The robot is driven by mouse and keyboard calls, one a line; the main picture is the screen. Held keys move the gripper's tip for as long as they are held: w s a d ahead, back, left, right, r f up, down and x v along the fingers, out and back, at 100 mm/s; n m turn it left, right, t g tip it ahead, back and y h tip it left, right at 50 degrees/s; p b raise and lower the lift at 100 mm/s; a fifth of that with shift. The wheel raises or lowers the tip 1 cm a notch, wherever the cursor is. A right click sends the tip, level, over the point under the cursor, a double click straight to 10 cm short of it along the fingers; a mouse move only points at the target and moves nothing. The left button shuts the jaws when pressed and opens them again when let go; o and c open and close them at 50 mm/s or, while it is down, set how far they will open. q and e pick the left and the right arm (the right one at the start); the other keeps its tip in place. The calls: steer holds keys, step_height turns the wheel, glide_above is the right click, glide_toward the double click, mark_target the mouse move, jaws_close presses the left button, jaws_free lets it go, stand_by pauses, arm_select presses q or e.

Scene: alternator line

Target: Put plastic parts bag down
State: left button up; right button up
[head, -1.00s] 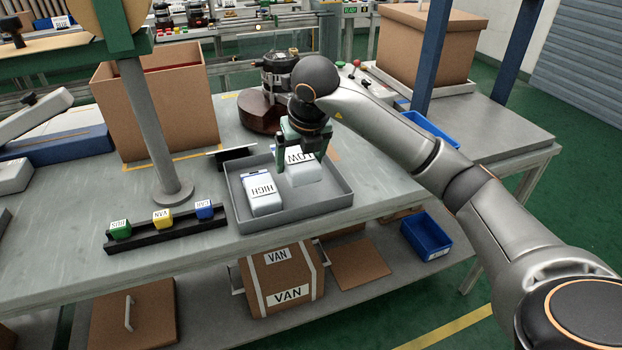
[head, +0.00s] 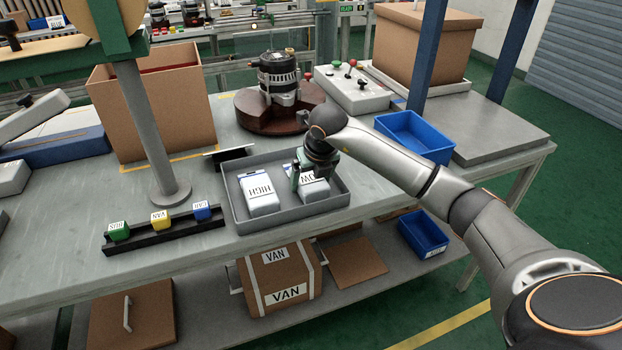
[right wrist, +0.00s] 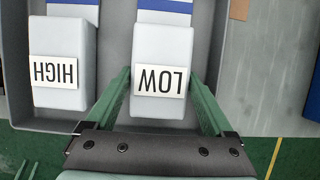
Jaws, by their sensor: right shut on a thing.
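The white plastic parts bag marked LOW (head: 315,190) is in the right part of the grey tray (head: 236,221). It also shows in the right wrist view (right wrist: 161,65), with its label upside down there. My right gripper (head: 312,180) is shut on this bag, with a green finger on each side of it. The gripper partly hides the bag in the head view. I cannot tell whether its underside touches the tray floor. A similar bag marked HIGH (head: 261,196) lies to its left in the tray, apart from it. My left gripper is not in view.
A black rack (head: 165,236) with green, yellow and blue blocks lies left of the tray. An alternator on a round brown base (head: 262,118) stands behind. A blue bin (head: 415,137) is at the right. A grey post (head: 150,140) rises at the left.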

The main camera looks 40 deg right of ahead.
steer(key=o, duration=1.4)
steer(key=v, duration=1.2)
